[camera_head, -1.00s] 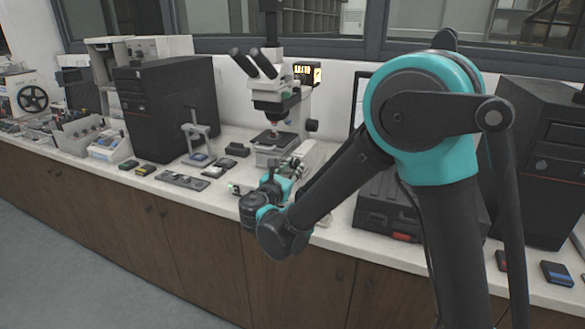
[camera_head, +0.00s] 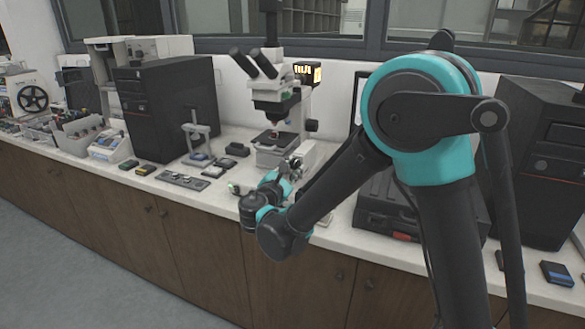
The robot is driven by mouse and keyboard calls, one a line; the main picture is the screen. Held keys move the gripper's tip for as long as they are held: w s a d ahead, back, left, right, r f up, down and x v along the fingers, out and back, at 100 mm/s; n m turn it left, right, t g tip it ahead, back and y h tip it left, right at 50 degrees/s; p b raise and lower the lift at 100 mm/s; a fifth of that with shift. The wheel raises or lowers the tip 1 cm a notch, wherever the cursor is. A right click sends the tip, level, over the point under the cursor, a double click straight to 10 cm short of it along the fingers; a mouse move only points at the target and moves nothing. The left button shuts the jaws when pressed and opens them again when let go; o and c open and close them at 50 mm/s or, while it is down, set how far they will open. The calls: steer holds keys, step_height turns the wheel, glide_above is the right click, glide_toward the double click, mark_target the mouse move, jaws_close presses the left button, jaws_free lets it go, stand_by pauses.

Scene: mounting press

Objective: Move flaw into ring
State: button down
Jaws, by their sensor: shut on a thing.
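No flaw and no ring can be made out at this size. A white and black microscope (camera_head: 277,103) stands on the counter, with a small display (camera_head: 306,73) lit yellow behind its head. Its stage (camera_head: 272,150) has a small red spot on it. My gripper (camera_head: 298,165) is small and partly hidden by my wrist, close to the right front of the stage. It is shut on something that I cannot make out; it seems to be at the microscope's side. Whether the fingers touch the stage itself is not clear.
A black computer tower (camera_head: 168,108) and a small stand (camera_head: 198,140) are left of the microscope. Small dark devices (camera_head: 183,180) lie along the counter's front. A black case (camera_head: 400,212) and another tower (camera_head: 545,160) are to the right. Floor at lower left is clear.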

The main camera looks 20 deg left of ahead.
steer(key=shift+m, duration=1.2)
steer(key=c, duration=1.2)
jaws_free()
steer(key=s, duration=1.2)
steer(key=shift+a+f, duration=0.1)
steer(key=shift+a, duration=0.25)
